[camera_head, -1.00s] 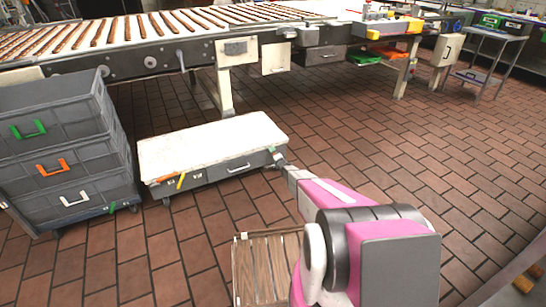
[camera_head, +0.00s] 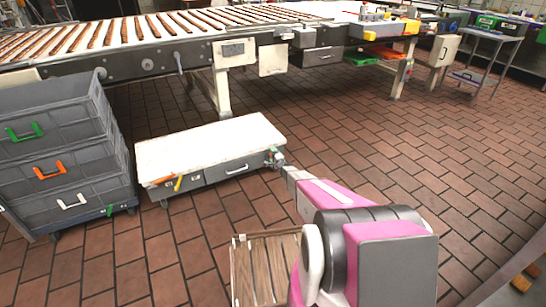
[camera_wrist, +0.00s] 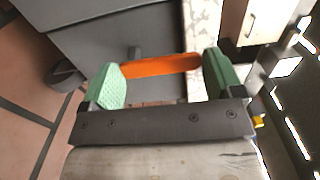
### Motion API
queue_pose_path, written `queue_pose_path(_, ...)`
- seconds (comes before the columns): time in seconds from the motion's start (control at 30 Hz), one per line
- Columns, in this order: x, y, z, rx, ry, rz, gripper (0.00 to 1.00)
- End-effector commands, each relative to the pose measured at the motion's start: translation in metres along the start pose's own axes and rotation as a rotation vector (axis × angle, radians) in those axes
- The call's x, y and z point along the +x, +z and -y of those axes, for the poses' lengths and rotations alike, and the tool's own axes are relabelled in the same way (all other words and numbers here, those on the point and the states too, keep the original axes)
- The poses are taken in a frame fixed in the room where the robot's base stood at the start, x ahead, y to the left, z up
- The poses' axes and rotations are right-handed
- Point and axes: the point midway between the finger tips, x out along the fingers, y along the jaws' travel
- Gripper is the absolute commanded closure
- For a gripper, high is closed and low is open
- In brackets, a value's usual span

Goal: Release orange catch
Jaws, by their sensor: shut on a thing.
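The orange catch (camera_wrist: 160,66) shows in the wrist view as a bar running across between my two green-padded fingers. My gripper (camera_wrist: 164,76) is shut on it, with the fingers still well apart at its two ends. In the head view my gripper (camera_head: 277,158) is at the right end of the low cart (camera_head: 215,140) with the white top. The catch there is hidden behind the gripper. Another orange catch (camera_head: 164,178) is at the cart's left front corner, beside a yellow lever (camera_head: 178,183).
Stacked grey crates (camera_head: 65,160) stand left of the cart. A long conveyor (camera_head: 150,55) with chocolate bars runs behind it. A slatted wooden crate (camera_head: 262,270) is on the floor beneath my arm. The tiled floor on the right (camera_head: 430,160) is clear.

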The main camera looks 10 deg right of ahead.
Motion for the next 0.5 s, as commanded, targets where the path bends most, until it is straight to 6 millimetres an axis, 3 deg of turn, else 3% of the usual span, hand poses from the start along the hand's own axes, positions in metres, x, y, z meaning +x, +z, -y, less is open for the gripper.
queue_pose_path(0.13,0.0006,-0.0020,0.0000,0.005,-0.001,-0.003,0.57)
queue_pose_path(0.17,0.0006,-0.0020,-0.0001,0.005,0.000,-0.004,0.04)
queue_pose_path(0.2,0.0006,-0.0019,-0.0001,0.005,0.000,-0.003,0.00)
queue_pose_path(0.5,-0.0027,-0.0008,0.0002,0.002,0.000,-0.002,0.00)
